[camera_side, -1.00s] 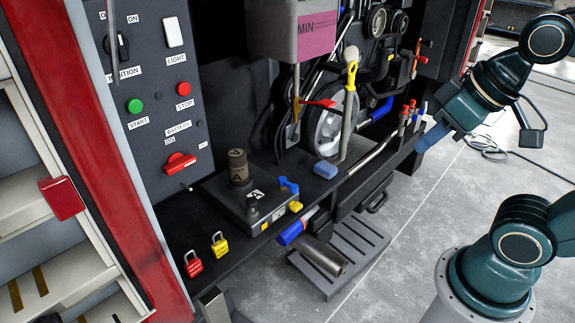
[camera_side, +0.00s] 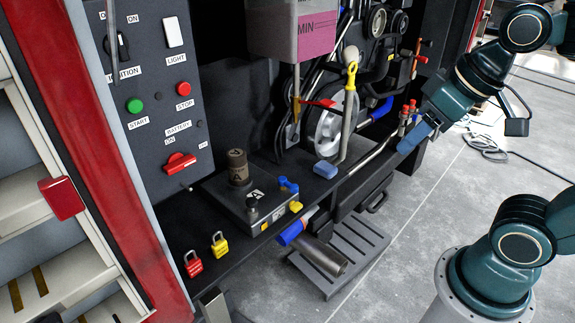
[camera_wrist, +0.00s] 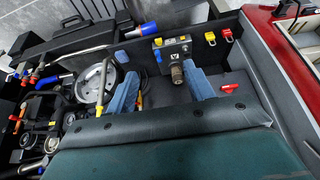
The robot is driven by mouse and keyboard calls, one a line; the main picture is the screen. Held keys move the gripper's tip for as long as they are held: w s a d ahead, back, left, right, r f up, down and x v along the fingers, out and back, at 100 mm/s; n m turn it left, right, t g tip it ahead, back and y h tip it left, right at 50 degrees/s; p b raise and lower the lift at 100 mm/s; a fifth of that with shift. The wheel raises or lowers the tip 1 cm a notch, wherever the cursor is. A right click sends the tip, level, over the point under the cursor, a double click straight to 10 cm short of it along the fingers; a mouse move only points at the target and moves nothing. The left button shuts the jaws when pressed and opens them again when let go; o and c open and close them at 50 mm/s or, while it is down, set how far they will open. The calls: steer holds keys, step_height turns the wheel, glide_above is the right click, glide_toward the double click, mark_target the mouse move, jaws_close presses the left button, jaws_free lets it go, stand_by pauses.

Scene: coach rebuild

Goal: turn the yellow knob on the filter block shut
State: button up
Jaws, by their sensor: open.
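The filter block (camera_side: 238,207) is a dark box on the black shelf, with a brown cylinder on top and "A" labels. The small yellow knob (camera_side: 296,207) sits on its right side, below a blue knob (camera_side: 288,185). In the wrist view the block (camera_wrist: 180,48) is at upper centre, with the yellow knob (camera_wrist: 158,42) at its upper left corner. The knob's exact angle is too small to tell. My gripper (camera_side: 412,140) is open and empty, well to the right of the block. Its two blue fingers are spread apart in the wrist view (camera_wrist: 163,75).
A blue sponge-like block (camera_side: 326,170) and a yellow-topped grey handle (camera_side: 351,95) are between my gripper and the filter block. A red padlock (camera_side: 193,264) and a yellow padlock (camera_side: 219,245) are at the shelf's left front.

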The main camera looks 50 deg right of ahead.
steer(key=w+f+g, duration=0.1)
steer(key=w, duration=0.8)
steer(key=g, duration=0.4)
glide_above(298, 206)
step_height(298, 206, down, 21)
steer(key=shift+a+r, duration=0.1)
step_height(298, 206, down, 14)
steer(key=shift+r, duration=0.1)
steer(key=c, duration=1)
